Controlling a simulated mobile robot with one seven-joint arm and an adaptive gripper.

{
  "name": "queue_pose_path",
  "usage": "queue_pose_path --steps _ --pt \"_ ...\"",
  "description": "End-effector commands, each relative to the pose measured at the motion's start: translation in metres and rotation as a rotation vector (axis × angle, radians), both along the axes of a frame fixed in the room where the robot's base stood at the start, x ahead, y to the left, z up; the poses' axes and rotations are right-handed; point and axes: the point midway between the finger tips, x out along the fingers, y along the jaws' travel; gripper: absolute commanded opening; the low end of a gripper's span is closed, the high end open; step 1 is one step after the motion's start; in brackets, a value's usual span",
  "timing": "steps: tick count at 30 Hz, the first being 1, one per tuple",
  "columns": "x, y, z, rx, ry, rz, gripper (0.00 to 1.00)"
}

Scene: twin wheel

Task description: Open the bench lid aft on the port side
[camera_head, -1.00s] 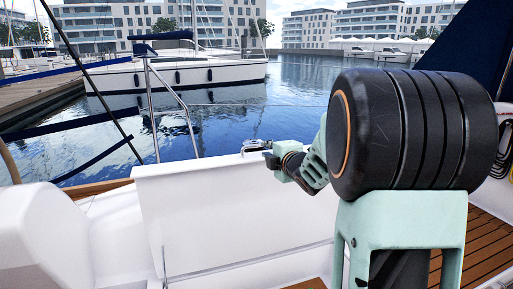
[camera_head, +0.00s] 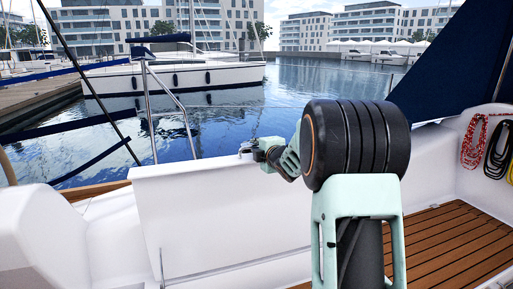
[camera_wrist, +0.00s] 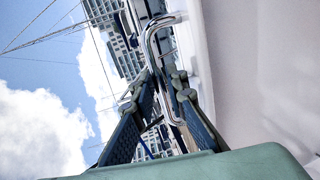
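A white bench panel (camera_head: 225,215) stands at the left of centre in the head view, with a thin rod along its foot. I cannot tell how far the lid is raised. A chrome handle (camera_wrist: 154,42) shows in the wrist view beside a smooth white surface (camera_wrist: 255,70). My gripper (camera_wrist: 162,82) reaches the handle, which passes between its two dark fingers. Background shows between the fingers, so it looks partly open; contact is not clear. In the head view my gripper (camera_head: 251,150) is small, at the panel's top edge, with the handle mostly hidden.
A teak floor (camera_head: 445,245) lies open at the right. Red and black coiled ropes (camera_head: 487,148) hang on the white wall at the far right. A metal rail (camera_head: 172,100) stands behind the panel, with water (camera_head: 300,100) beyond.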

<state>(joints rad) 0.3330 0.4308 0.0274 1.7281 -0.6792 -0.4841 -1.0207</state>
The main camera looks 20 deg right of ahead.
Motion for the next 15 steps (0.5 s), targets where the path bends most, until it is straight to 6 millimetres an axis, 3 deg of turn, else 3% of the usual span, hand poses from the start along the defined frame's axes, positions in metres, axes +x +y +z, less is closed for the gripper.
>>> queue_pose_path --steps 3,15 --pt "-0.0002 -0.0002 0.0001 0.000 0.000 0.000 0.00" --pt "0.0005 -0.0003 0.0009 0.000 0.001 0.000 0.00"
